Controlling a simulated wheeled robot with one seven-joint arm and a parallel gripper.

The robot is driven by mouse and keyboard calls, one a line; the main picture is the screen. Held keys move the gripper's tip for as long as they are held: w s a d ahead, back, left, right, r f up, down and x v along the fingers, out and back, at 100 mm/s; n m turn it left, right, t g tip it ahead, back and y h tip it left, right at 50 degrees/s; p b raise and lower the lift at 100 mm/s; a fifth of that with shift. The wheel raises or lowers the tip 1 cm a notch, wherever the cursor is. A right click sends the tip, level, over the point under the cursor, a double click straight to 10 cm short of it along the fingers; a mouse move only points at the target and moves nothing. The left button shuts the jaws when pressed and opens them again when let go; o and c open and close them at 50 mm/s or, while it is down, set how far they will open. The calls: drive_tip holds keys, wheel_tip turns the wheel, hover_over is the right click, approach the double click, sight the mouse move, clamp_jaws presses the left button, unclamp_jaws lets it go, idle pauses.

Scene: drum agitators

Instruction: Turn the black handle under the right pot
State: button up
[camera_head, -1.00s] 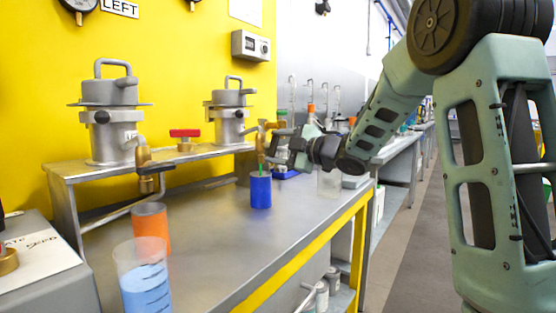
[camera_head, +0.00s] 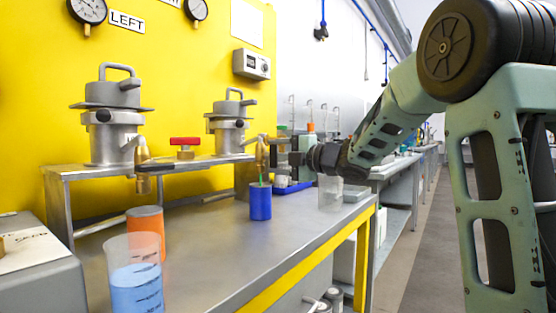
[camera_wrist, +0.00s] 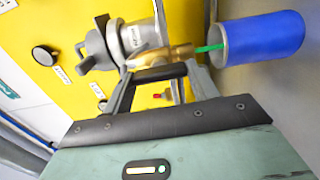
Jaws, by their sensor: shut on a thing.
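The right pot (camera_head: 228,120) is a grey metal vessel with a clamped lid on the rear shelf. It also shows sideways in the wrist view (camera_wrist: 103,46). A brass tap (camera_head: 262,152) comes off its lower right side. My gripper (camera_wrist: 160,74) is at this tap and shut on the black handle (camera_wrist: 160,71), a dark bar between the fingers. In the head view my gripper (camera_head: 284,152) is right of the tap, and the handle is hard to make out. A blue cup (camera_head: 260,204) stands below the tap, with a thin green stream (camera_wrist: 209,48) between tap and cup.
The left pot (camera_head: 112,125) has its own brass tap, and a red-handled valve (camera_head: 185,146) is between the pots. An orange cup (camera_head: 147,225) and a clear beaker of blue liquid (camera_head: 134,275) stand at the front left. The bench (camera_head: 215,250) is bare at its front middle.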

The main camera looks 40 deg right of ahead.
drive_tip(key=o, duration=1)
drive_tip(key=shift+s, duration=0.1)
drive_tip(key=p+v, duration=0.3)
drive_tip(key=v, duration=1.4)
drive_tip(key=shift+s+d, duration=0.1)
